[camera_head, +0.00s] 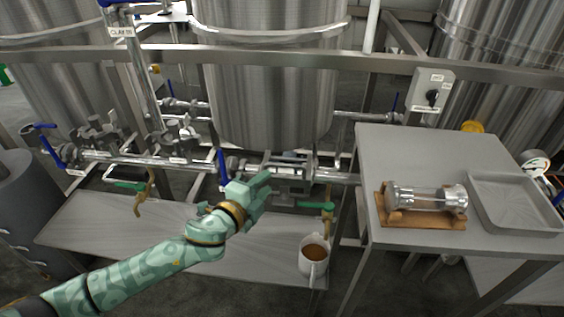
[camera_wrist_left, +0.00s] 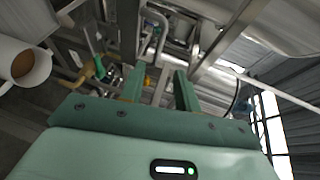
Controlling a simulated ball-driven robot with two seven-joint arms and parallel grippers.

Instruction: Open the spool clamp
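My left gripper (camera_head: 262,185) reaches in from the left, its fingers just in front of the horizontal steel pipe (camera_head: 335,177) below the middle tank. In the left wrist view the two fingers (camera_wrist_left: 160,88) stand apart with nothing gripped between them. Metal fittings (camera_head: 288,170) sit on the pipe just beyond the fingertips; the clamp is too small to make out there, and I cannot tell whether it is latched. A glass-bodied spool (camera_head: 428,198) lies in a wooden cradle (camera_head: 420,222) on the side table. My right gripper is in neither view.
A blue-handled valve (camera_head: 222,167) stands beside my gripper. A mug of brown liquid (camera_head: 313,262) is on the low shelf (camera_head: 130,225). A grey tray (camera_head: 505,225) sits on the side table (camera_head: 400,150), right of the cradle. A switch box (camera_head: 432,91) is on the frame.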

